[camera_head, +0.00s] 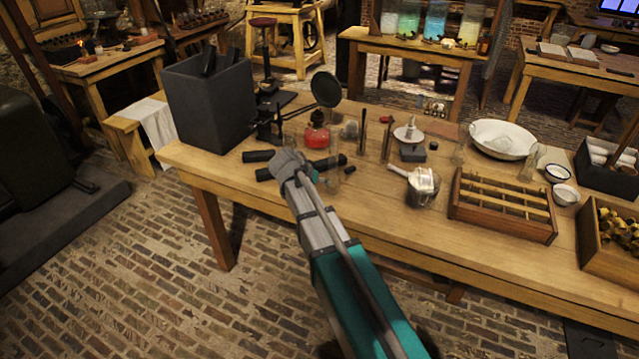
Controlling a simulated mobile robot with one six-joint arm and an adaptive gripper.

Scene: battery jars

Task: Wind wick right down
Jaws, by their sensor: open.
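A small lamp with a red glass body (316,136) stands on the wooden table, left of centre. Its wick and winding knob are too small to make out. The end of my arm with my gripper (287,164) is over the front edge of the table, nearer and to the left of the lamp, and apart from it in the picture. The gripper is open; its fingers are hard to tell from the dark rods around it, and I see nothing held.
Dark rods (327,163) lie near my gripper. A dark square jar (209,106) stands at the left, and a round black disc on a stand (326,89) rises behind the lamp. A metal-topped jar (424,182), slotted wooden rack (502,211) and white basin (503,138) stand to the right.

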